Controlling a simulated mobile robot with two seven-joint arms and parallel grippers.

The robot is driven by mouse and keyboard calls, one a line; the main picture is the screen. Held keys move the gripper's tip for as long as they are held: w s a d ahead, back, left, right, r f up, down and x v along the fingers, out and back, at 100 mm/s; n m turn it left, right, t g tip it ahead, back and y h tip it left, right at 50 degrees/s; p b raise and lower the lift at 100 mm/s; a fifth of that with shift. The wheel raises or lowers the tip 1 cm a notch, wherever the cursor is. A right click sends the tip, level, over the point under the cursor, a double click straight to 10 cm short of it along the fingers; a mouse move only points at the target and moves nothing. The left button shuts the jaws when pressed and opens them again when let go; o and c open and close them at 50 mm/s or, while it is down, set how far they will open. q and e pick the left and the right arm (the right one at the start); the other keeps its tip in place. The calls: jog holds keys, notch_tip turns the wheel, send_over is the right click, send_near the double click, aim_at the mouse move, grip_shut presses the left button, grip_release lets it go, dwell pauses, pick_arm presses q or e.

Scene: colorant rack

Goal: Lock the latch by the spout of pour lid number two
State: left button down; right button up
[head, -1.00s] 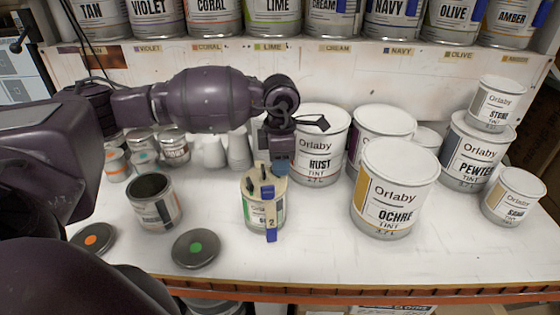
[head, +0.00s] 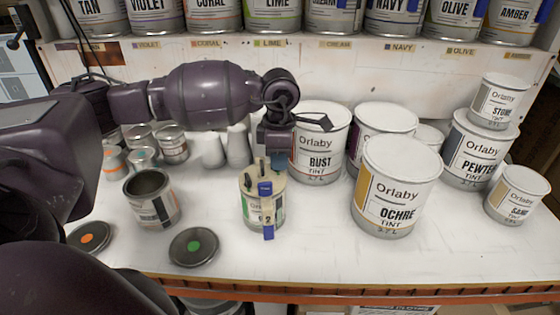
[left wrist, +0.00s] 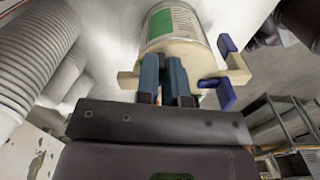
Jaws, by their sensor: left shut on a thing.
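A small can (head: 273,210) with a green label wears a cream pour lid (head: 251,187) on the bench. The spout side faces the front and bears a "2" tag. The left wrist view shows the lid (left wrist: 190,55) with blue pieces (left wrist: 226,92) beside the cream spout (left wrist: 236,66). My left gripper (head: 276,160) is at the lid's back right, its fingers (left wrist: 165,80) close together on a part of the lid; the gripped part is mostly hidden. My right gripper is out of view.
An open grey can (head: 153,205) stands left of the pour-lid can. A lid with a green dot (head: 194,246) lies in front. The Rust can (head: 317,160) is close behind on the right; the Ochre can (head: 392,200) stands farther right. Clear bench lies in front.

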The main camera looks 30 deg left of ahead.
pick_arm(q)
jog(key=m+b, duration=0.1)
jog(key=m, duration=0.1)
jog(key=m+b, duration=0.3)
jog(key=m, duration=0.1)
jog(key=shift+s+f, duration=0.15)
jog(key=shift+f, duration=0.1)
jog(key=shift+m+b, duration=0.4)
jog(key=shift+m, duration=0.7)
jog(key=shift+s+m+b, duration=0.1)
jog(key=shift+m+b, duration=0.85)
jog(key=shift+m, duration=0.25)
jog(key=shift+r+m+b, duration=0.15)
jog(key=shift+m+b, duration=0.4)
jog(key=shift+m, duration=0.55)
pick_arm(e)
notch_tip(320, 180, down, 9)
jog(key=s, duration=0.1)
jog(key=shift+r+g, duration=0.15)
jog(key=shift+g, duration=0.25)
pick_arm(q)
jog(key=shift+s+r+m, duration=0.1)
jog(key=shift+m, duration=0.3)
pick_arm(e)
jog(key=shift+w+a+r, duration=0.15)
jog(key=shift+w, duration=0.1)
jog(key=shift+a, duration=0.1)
